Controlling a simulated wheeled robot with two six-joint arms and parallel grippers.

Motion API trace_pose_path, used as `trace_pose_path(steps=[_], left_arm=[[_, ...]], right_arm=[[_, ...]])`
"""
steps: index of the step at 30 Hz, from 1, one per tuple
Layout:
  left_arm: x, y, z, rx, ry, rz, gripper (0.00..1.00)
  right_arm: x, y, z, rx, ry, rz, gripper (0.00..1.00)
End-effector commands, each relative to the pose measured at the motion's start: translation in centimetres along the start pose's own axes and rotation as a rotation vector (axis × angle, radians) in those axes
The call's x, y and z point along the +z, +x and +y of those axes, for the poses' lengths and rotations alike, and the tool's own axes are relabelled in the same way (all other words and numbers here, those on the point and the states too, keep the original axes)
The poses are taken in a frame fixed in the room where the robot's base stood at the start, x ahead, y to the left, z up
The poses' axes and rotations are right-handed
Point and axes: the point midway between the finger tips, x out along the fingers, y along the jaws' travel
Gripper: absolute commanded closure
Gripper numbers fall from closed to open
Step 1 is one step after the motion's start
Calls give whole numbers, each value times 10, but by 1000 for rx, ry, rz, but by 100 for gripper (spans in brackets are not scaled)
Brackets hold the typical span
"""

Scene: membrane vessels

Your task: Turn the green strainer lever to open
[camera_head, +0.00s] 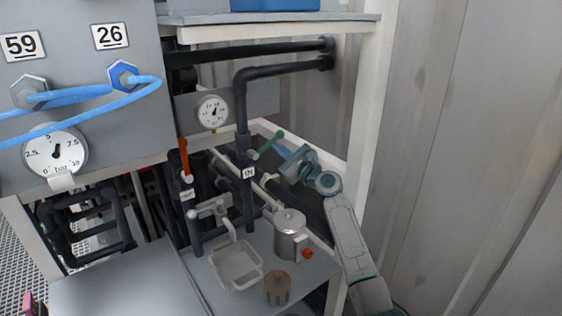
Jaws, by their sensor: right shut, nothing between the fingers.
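The green strainer lever (270,142) is on the dark pipework beside the pipe labelled IN, in the middle of the head view. It slants up to the right from the pipe. My right gripper (287,163) is just right of and below the lever, at the end of the arm that comes up from the lower right. It is shut with nothing held. I cannot tell whether its fingers touch the lever. My left gripper is not in view.
A red lever (184,160) hangs on the pipe to the left. A steel pot (290,233), a white tray (236,267) and a brown-lidded jar (278,288) stand below. A white frame post (364,110) and corrugated wall (450,150) bound the right side.

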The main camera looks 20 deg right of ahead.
Motion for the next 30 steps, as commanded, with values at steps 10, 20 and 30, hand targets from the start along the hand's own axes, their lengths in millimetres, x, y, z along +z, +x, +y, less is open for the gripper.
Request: trace_pose_path(steps=[10, 20, 30], left_arm=[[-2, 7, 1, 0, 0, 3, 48], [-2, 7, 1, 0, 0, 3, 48], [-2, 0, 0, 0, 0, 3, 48]], right_arm=[[25, 6, -7, 79, -324, -3, 100], [47, 12, -4, 155, -625, -3, 100], [65, 16, 3, 222, -890, -2, 100]])
